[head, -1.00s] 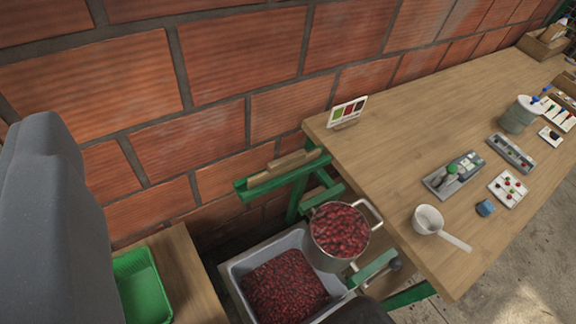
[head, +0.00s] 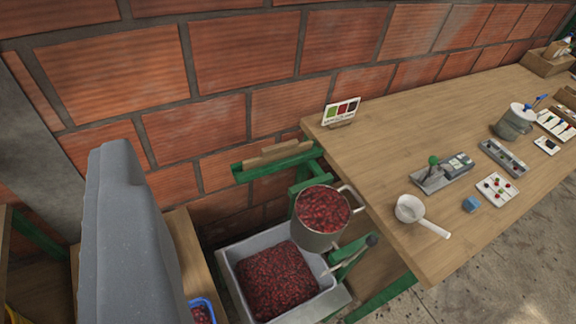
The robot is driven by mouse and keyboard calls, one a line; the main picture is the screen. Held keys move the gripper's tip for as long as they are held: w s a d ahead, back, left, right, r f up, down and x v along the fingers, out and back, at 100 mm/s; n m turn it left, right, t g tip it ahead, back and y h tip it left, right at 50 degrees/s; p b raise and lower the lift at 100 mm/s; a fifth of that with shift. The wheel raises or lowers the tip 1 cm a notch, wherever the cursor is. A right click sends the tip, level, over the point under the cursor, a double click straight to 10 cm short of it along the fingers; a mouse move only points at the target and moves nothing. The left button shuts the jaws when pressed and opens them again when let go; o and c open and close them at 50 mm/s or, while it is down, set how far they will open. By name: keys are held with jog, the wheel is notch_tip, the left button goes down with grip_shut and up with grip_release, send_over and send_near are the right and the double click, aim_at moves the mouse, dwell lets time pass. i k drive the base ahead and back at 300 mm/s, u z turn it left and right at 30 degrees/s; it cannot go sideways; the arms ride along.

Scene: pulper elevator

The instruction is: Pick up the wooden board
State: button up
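A narrow wooden board (head: 272,157) rests on the green metal bracket (head: 250,172) against the brick wall, left of the long table. It looks like a light wood strip, perhaps two pieces together; I cannot tell which. Nothing covers it from above in this view. My gripper does not show in the head view, so its distance from the board cannot be seen.
A pot of red cherries (head: 322,216) and a grey tub of cherries (head: 232,270) stand just below the board. The long table (head: 375,130) holds a color card (head: 341,111), a white scoop (head: 410,208) and small trays. A tall grey shape (head: 130,230) blocks the lower left.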

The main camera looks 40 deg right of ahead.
aim_at(270, 154)
jog(key=z, duration=2.7)
jog(key=k, duration=1.05)
jog(key=u, duration=1.65)
jog(key=i, duration=1)
jog(key=z, duration=0.05)
